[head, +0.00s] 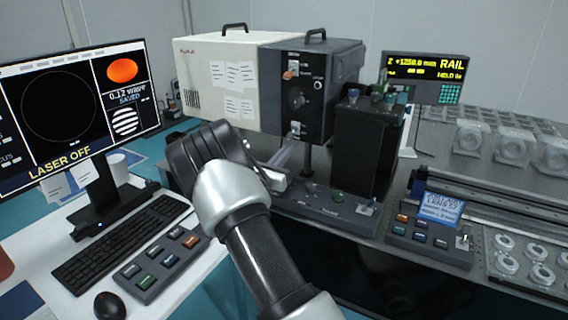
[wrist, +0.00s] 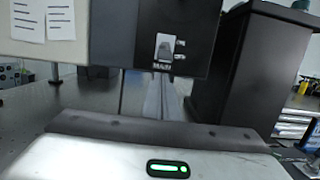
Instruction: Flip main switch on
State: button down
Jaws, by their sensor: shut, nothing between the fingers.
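The main switch (wrist: 165,47) is a small pale switch on a labelled plate, low on the dark front panel of the cream and grey box (head: 222,75). In the head view the switch (head: 295,128) shows just above my gripper (head: 285,155). My gripper's fingers (wrist: 163,97) are shut and empty, pointing at the panel just below the switch in the wrist view. I cannot tell whether they touch it. Whether the switch lever is up or down is not clear.
A black box (head: 366,145) stands close on the right of the panel. A control base with knobs (head: 335,205) lies below it. A monitor (head: 80,105) reading LASER OFF and a keyboard (head: 115,240) are at left. A rail display (head: 425,78) stands at right.

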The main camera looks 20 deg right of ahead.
jog(key=shift+s+a+r, duration=0.25)
jog(key=shift+r, duration=0.4)
jog(key=shift+r, duration=0.1)
jog(key=shift+s+a+r+y+p, duration=0.15)
jog(key=shift+y+p, duration=0.25)
jog(key=shift+p, duration=0.4)
